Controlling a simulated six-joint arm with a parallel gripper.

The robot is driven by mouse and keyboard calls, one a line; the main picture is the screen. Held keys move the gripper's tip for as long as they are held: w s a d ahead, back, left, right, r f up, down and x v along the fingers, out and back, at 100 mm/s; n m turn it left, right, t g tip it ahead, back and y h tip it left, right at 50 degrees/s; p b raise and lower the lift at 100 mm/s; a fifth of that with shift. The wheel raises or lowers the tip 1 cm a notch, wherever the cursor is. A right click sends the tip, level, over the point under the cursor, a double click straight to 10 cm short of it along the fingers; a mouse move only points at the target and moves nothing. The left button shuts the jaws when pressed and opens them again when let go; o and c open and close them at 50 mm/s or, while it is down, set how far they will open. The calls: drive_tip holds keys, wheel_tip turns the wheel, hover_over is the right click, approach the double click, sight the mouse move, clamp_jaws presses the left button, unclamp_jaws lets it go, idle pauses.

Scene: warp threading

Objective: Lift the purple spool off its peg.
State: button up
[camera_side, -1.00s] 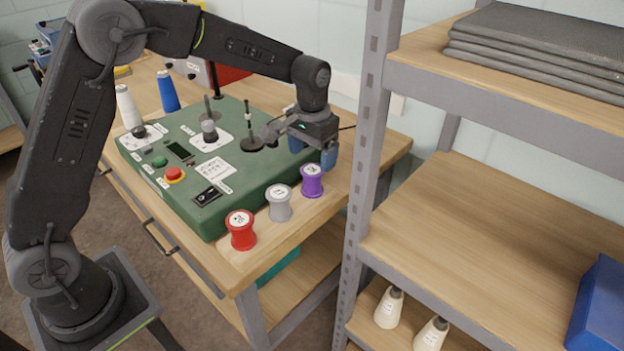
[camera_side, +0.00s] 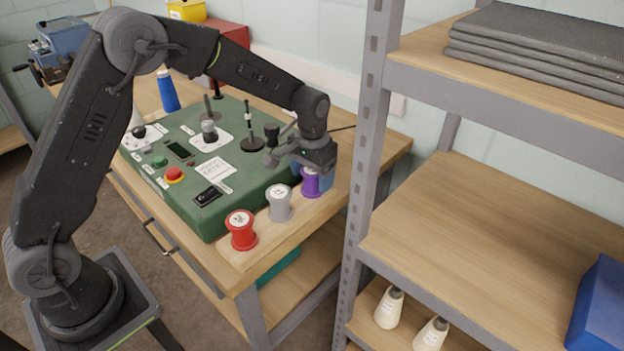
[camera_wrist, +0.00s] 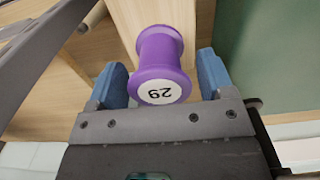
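The purple spool (camera_side: 311,183) stands upright at the right end of the spool row, beside the green machine. In the wrist view the purple spool (camera_wrist: 160,65) shows its white top label marked 29. My gripper (camera_side: 312,178) is lowered around it, with one blue finger on each side. In the wrist view my gripper (camera_wrist: 163,82) is open, and a gap shows between each blue finger and the spool. The peg under the spool is hidden.
A grey spool (camera_side: 279,204) and a red spool (camera_side: 241,230) stand in the same row. The green machine (camera_side: 215,222) lies behind the row. A grey shelf post (camera_side: 366,150) rises close on the right.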

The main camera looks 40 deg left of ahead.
drive_tip(key=c, duration=0.6)
drive_tip(key=shift+r, duration=3.55)
drive_tip(key=shift+c, duration=0.3)
